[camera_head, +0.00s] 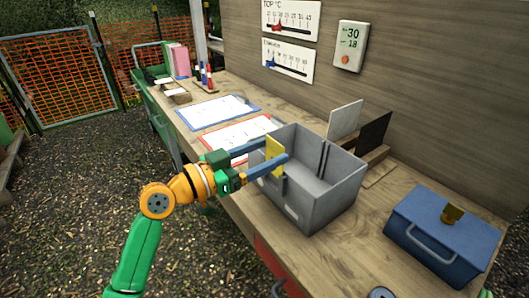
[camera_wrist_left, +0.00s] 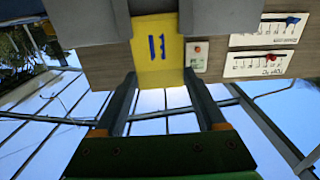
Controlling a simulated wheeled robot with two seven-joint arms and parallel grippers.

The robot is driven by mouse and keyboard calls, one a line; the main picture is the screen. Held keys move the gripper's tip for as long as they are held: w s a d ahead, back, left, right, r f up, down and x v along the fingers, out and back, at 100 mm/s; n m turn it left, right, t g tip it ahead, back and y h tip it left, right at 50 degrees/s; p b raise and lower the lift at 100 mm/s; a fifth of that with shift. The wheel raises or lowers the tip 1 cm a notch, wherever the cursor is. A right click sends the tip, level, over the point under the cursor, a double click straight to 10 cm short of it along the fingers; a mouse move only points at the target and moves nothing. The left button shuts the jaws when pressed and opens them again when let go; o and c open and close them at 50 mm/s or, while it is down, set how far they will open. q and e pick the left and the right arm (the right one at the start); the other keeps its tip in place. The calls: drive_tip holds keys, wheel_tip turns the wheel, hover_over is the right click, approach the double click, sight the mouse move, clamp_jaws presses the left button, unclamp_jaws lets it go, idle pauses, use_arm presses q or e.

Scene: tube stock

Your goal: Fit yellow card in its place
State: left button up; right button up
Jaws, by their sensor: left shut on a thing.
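The yellow card (camera_head: 274,154) stands upright between the fingertips of my left gripper (camera_head: 272,153), at the left front wall of the open grey bin (camera_head: 325,207). My left gripper is shut on it. In the left wrist view, the card (camera_wrist_left: 158,62) shows two blue marks and sits between the finger ends (camera_wrist_left: 160,85), with grey bin parts on both sides. A small grey piece shows on the bin's outer wall just below the card. I cannot tell whether the card touches the bin or sits in a holder. My right gripper is not in view.
The bin stands on a wooden bench (camera_head: 395,190). A white panel (camera_head: 345,119) and a dark panel (camera_head: 374,133) stand behind it. A blue toolbox (camera_head: 436,228) is to the right. Clipboards with blue (camera_head: 218,111) and red (camera_head: 236,131) edges lie left of the bin.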

use_arm(q)
drive_tip(key=shift+f+b, duration=0.35)
drive_tip(key=shift+f, duration=0.25)
drive_tip(key=o, duration=1.2)
drive_tip(key=shift+o, duration=0.2)
drive_tip(key=b+v, duration=0.2)
drive_tip(key=v, duration=0.5)
